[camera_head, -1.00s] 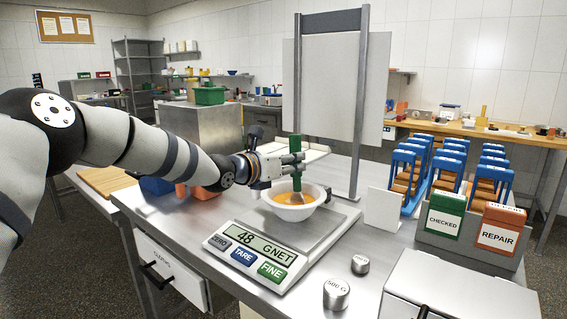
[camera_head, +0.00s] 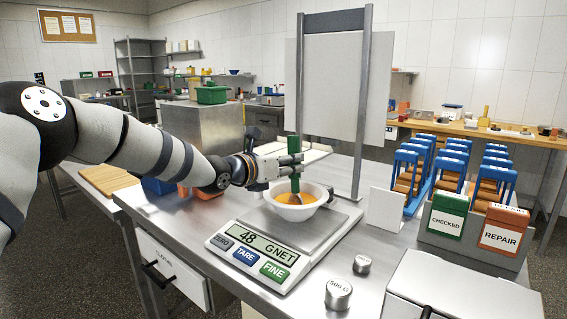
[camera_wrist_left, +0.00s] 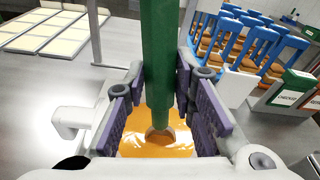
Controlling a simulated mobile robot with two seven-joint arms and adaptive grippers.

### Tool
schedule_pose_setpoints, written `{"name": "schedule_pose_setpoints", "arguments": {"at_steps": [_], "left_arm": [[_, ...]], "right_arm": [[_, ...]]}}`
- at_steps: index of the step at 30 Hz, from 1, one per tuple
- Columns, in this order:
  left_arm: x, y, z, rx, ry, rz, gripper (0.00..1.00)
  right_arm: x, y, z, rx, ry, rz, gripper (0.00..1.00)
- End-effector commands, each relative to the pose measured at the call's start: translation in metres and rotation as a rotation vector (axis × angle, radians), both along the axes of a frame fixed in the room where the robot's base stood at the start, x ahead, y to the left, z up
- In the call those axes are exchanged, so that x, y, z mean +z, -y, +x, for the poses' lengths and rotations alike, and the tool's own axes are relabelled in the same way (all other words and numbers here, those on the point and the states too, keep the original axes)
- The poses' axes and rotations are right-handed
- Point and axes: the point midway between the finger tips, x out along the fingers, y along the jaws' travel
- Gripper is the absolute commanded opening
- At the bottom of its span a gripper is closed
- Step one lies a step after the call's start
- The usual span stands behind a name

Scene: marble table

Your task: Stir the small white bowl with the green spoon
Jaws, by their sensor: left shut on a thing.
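The small white bowl (camera_head: 296,212) holds orange liquid and stands on the pan of a scale (camera_head: 262,248). My left gripper (camera_head: 290,163) is above the bowl and shut on the green spoon (camera_head: 294,146). The spoon is near upright, its lower end down in the bowl. In the left wrist view the green handle (camera_wrist_left: 158,50) runs between the purple finger pads, and the spoon's head (camera_wrist_left: 160,138) meets the orange liquid (camera_wrist_left: 150,149). Part of the spoon's head is hidden in the liquid. My right gripper does not show.
Metal weights (camera_head: 338,294) stand right of the scale. A grey box with green and orange cards (camera_head: 470,240) and blue racks (camera_head: 410,170) stand at the right. A metal frame with a panel (camera_head: 335,90) rises behind the bowl. An orange container (camera_head: 205,190) is left of the gripper.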

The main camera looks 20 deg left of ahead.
Motion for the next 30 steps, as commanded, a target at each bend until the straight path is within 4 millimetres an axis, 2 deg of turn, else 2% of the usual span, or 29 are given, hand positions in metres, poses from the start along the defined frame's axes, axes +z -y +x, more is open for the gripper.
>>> {"name": "schedule_pose_setpoints", "arguments": {"at_steps": [4, 8, 14, 30], "left_arm": [[0.001, 0.007, 0.016, 0.002, 0.004, -0.001, 0.0], [0.001, -0.009, 0.013, 0.003, 0.003, -0.003, 0.0], [0.003, -0.008, 0.013, 0.001, 0.003, -0.002, 0.0], [0.052, -0.01, 0.019, 0.001, -0.003, -0.004, 0.0]], "right_arm": [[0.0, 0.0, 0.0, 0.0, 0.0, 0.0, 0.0], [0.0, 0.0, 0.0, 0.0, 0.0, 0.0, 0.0], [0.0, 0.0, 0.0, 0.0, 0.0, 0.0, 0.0], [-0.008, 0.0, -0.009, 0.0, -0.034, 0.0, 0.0]]}}
